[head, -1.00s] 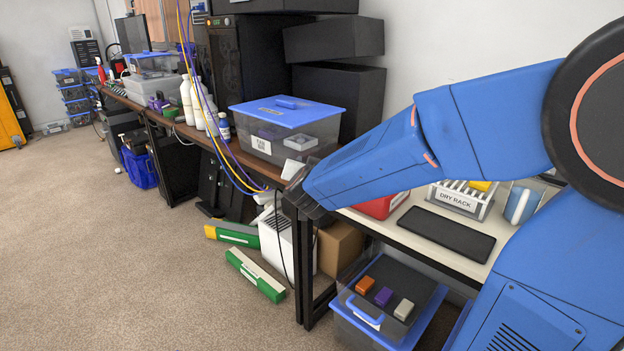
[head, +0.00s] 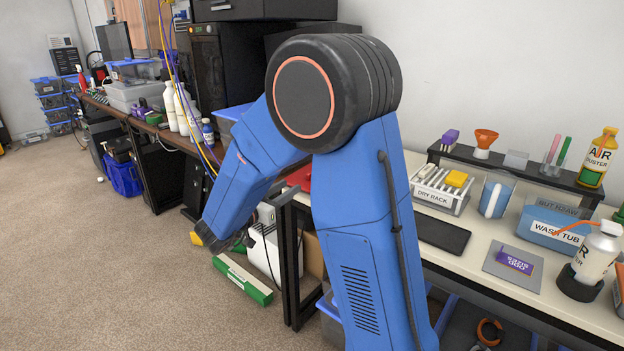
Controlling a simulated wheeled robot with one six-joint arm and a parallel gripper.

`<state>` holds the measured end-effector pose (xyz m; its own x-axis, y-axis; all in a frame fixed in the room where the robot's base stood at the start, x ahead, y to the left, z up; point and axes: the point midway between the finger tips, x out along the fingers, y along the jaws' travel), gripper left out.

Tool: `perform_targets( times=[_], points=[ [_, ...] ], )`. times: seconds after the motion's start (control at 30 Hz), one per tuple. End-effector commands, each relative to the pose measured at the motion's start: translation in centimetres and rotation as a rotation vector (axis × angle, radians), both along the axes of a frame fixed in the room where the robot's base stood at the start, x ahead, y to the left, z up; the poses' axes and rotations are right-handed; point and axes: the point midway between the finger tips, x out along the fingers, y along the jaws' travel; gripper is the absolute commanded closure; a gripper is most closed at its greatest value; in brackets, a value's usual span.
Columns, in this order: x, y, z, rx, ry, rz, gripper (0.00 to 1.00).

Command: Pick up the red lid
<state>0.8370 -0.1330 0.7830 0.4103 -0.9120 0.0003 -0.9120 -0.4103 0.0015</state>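No red lid can be made out with certainty. A red item (head: 300,178) on the workbench shows only in part behind my arm, and I cannot tell whether it is a lid or a box. My blue arm fills the middle of the head view, its forearm reaching down and left in front of the bench end. Only a small dark part of my gripper (head: 214,243) seems to show at the forearm's end, before the floor clutter. Its fingers cannot be made out, nor anything in them.
The workbench holds a dry rack (head: 440,190), a black mat (head: 440,234), a wash tub (head: 553,222), a purple block on a grey plate (head: 514,262) and a white bottle (head: 595,252). A green box (head: 243,279) lies on the floor. The carpet at left is clear.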

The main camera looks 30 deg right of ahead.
Motion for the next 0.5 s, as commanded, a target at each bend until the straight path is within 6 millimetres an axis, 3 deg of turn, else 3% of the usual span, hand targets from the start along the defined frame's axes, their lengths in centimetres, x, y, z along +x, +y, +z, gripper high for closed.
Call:
perform_targets(
  times=[0.5],
  points=[
    [3.2, -7.2, 0.1, 0.001, -0.002, -0.001, 0.66]
  ],
)
